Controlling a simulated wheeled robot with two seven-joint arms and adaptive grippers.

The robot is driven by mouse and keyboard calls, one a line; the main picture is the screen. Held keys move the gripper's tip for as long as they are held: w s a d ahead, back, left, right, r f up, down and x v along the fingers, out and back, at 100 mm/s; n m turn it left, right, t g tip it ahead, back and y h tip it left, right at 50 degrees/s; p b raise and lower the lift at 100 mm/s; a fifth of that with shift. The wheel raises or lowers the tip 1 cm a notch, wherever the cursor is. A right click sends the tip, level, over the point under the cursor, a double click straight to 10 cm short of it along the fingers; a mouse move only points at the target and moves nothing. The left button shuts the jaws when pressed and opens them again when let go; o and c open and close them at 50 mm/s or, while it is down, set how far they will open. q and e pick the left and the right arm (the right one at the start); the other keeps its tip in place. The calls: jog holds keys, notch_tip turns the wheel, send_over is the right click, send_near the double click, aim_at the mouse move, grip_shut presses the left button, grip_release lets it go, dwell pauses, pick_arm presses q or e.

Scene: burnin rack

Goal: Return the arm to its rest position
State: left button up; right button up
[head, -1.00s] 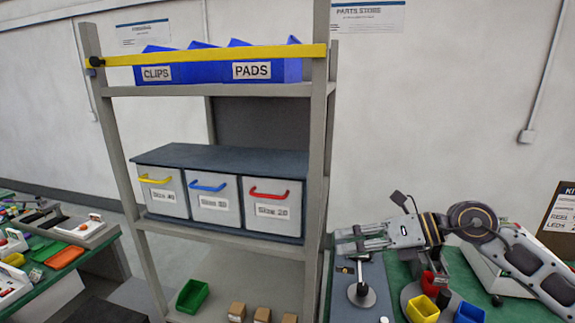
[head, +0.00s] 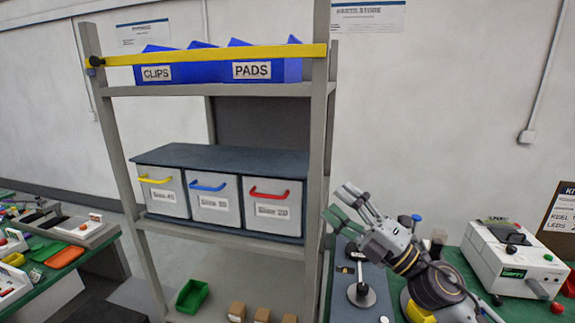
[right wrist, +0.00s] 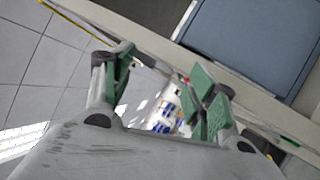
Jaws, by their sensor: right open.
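My right gripper (head: 346,207) is in the head view, to the right of the shelf rack's right post and above the right bench. Its jaws are open and empty, pointing up and to the left. In the right wrist view the gripper (right wrist: 160,88) shows two green-padded fingers spread apart with nothing between them. My left gripper is not in the head view.
A grey rack (head: 318,150) holds blue bins (head: 205,68) behind a yellow bar (head: 215,55), and three drawers with coloured handles (head: 215,200). A white tester box (head: 520,258) stands on the right bench. A green bin (head: 192,295) sits low.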

jog(key=w+d+f+m+t+h, duration=0.4)
jog(key=d+f+m+t+h, duration=0.35)
jog(key=m+h, duration=0.7)
jog(key=s+d+f+m+g+h, duration=0.1)
jog(key=d+f+m+g+h, duration=0.2)
jog(key=f, duration=0.4)
jog(key=s+d+f+m+g+h, duration=0.1)
jog(key=s+d+f+m+g, duration=0.15)
jog(key=f+m, duration=0.3)
jog(key=s+a+f+m+g+y, duration=0.15)
jog(key=s+f+m+g, duration=0.25)
jog(key=s+f+g, duration=1.35)
jog(key=s+f+t+p, duration=0.1)
jog(key=s+f, duration=0.2)
jog(key=f, duration=1.5)
jog(key=s+f+t, duration=0.2)
jog(key=s+f, duration=0.1)
jog(key=f, duration=1.5)
jog(key=s+d+f+g+p, duration=0.1)
jog(key=s+d+f, duration=0.2)
jog(key=s+f, duration=1.6)
jog(key=s, duration=0.3)
jog(key=shift+s+d+f, duration=0.15)
jog(key=shift+s+f, duration=0.25)
